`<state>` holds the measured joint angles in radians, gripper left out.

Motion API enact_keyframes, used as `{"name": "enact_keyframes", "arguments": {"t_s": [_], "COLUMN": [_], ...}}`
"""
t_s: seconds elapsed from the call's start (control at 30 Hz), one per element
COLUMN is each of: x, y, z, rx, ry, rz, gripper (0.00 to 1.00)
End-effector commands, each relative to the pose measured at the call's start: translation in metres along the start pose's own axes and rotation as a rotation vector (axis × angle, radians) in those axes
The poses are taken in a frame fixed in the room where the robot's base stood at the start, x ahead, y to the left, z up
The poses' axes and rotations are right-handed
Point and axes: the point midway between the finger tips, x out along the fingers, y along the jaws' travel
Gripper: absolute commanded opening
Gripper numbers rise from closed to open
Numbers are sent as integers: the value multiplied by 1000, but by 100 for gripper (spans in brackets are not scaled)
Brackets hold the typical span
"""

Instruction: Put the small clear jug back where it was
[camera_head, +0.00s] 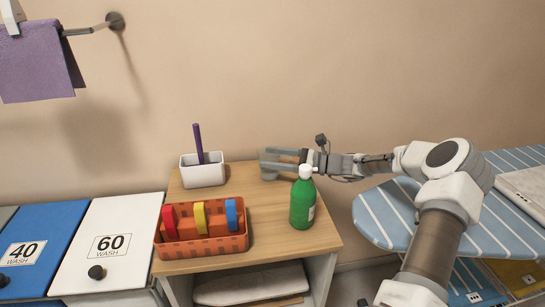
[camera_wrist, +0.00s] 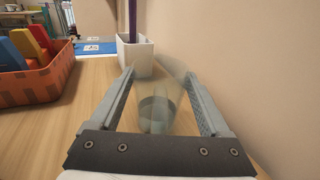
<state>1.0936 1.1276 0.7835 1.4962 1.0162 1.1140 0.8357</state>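The small clear jug (camera_wrist: 157,98) stands between my gripper's fingers in the wrist view, see-through and faint, its rim close to the fingertips. My gripper (camera_wrist: 160,80) has its fingers wide apart, one on each side of the jug. I cannot tell for sure whether either finger touches it. In the head view my gripper (camera_head: 280,163) reaches in low from the right over the back of the wooden table top (camera_head: 250,185). The jug is hard to make out there.
A green bottle (camera_head: 303,203) stands in front of my gripper. A white pot (camera_head: 203,171) with a purple stick is to the left, beyond the jug in the wrist view. An orange basket (camera_head: 203,246) with coloured items sits front left. The wall is close behind.

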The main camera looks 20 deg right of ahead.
Motion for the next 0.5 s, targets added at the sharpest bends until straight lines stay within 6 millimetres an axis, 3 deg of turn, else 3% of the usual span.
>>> {"name": "enact_keyframes", "arguments": {"t_s": [0.1, 0.37, 0.5], "x": [0, 0, 0], "y": [0, 0, 0], "z": [1, 3, 20], "rx": [0, -1, -2], "ry": [0, 1, 2], "rz": [0, 0, 0], "gripper": [100, 100, 100]}}
